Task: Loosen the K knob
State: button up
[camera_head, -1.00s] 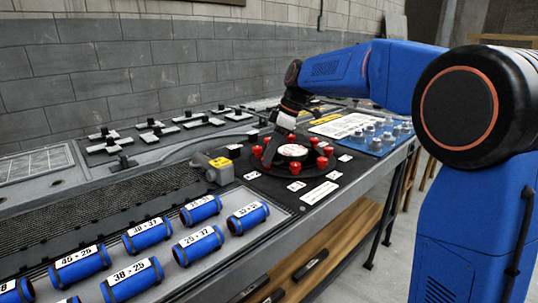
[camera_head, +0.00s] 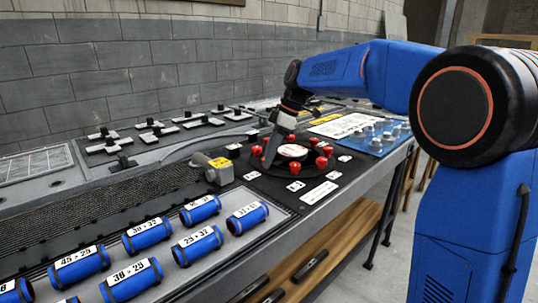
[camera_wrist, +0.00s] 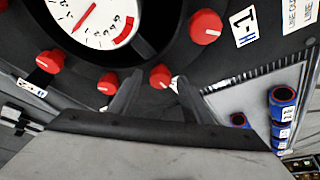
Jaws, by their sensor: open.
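Several red knobs ring a round white dial (camera_head: 293,151) on a dark panel. In the wrist view, one red knob (camera_wrist: 160,76) lies between and just beyond the tips of my gripper (camera_wrist: 152,82). Its fingers are open and I cannot tell whether they touch it. Other red knobs sit at the upper right (camera_wrist: 206,26), left (camera_wrist: 50,61) and beside the left finger (camera_wrist: 108,83). In the head view my gripper (camera_head: 271,162) reaches down at the dial's left side.
Blue labelled cylinders (camera_head: 146,235) lie on the bench left of the panel. A blue panel with pale knobs (camera_head: 372,137) is to the right. The bench's front edge borders open floor.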

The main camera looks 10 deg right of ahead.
jog(key=w+v, duration=0.1)
jog(key=v, duration=1.6)
jog(key=shift+s, duration=0.5)
jog(key=shift+d+r, duration=0.1)
jog(key=shift+r, duration=0.05)
jog(key=s+d+f+m+t+h, duration=0.1)
jog(key=s+d+f+m, duration=0.3)
jog(key=s+f, duration=0.5)
jog(key=s+d+f+m+t+h, duration=0.1)
jog(key=s+d+f+m, duration=0.3)
jog(key=s, duration=1.2)
jog(key=s+d+f+m+t+h, duration=0.2)
jog(key=s+f+m, duration=0.6)
jog(key=s+f, duration=0.4)
notch_tip(320, 180, down, 5)
jog(key=shift+s+d+r, duration=0.25)
jog(key=shift+s+d, duration=0.1)
jog(key=shift+d, duration=0.55)
